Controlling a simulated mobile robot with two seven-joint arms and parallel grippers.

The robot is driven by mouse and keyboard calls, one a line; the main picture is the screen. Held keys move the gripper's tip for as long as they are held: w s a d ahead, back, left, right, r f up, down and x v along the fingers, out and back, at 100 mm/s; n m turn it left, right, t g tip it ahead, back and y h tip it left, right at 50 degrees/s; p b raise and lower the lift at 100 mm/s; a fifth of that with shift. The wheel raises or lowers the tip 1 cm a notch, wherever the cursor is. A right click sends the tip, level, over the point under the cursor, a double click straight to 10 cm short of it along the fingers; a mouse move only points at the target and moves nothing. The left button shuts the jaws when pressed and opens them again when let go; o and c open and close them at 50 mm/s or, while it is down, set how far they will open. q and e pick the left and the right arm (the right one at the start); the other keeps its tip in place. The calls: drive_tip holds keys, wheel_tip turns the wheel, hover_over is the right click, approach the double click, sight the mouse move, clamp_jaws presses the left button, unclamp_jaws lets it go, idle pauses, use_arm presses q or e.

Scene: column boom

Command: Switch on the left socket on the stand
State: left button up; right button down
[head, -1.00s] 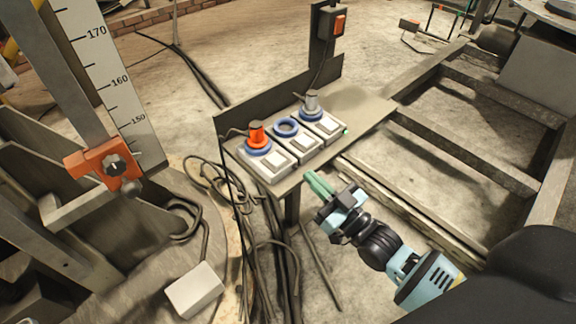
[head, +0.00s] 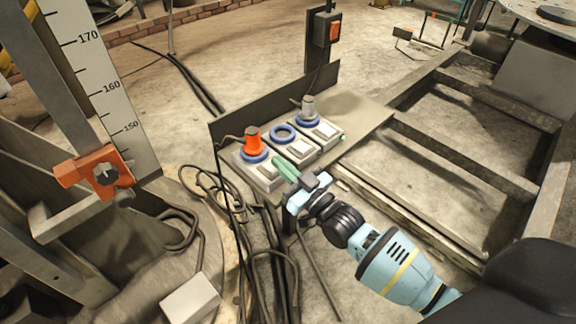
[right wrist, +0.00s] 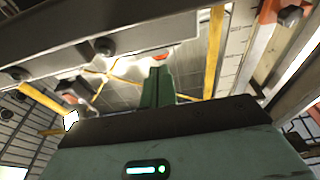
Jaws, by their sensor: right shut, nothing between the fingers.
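The left socket (head: 246,165) on the stand (head: 355,117) is a pale box with a blue ring. An orange plug (head: 252,143) stands in it. Its pale rocker switch (head: 266,171) is on the near side, partly covered by my right gripper (head: 281,163). The right gripper's green fingers are shut and empty, with their tips over or beside that switch; I cannot tell whether they touch. The fingers also show in the right wrist view (right wrist: 158,85). The switch's position cannot be made out. My left gripper is not in view.
The middle socket (head: 284,134) is empty and the right socket (head: 308,121) holds a grey plug (head: 308,105). A small green light shows by the right socket. A plate (head: 275,103) stands behind the row. Cables (head: 265,235) hang in front, and a graduated column (head: 105,85) stands left.

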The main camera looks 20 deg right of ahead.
drive_tip(key=shift+f, duration=0.65)
drive_tip(key=shift+s, duration=0.1)
drive_tip(key=shift+d+f, duration=0.1)
drive_tip(key=shift+f, duration=0.05)
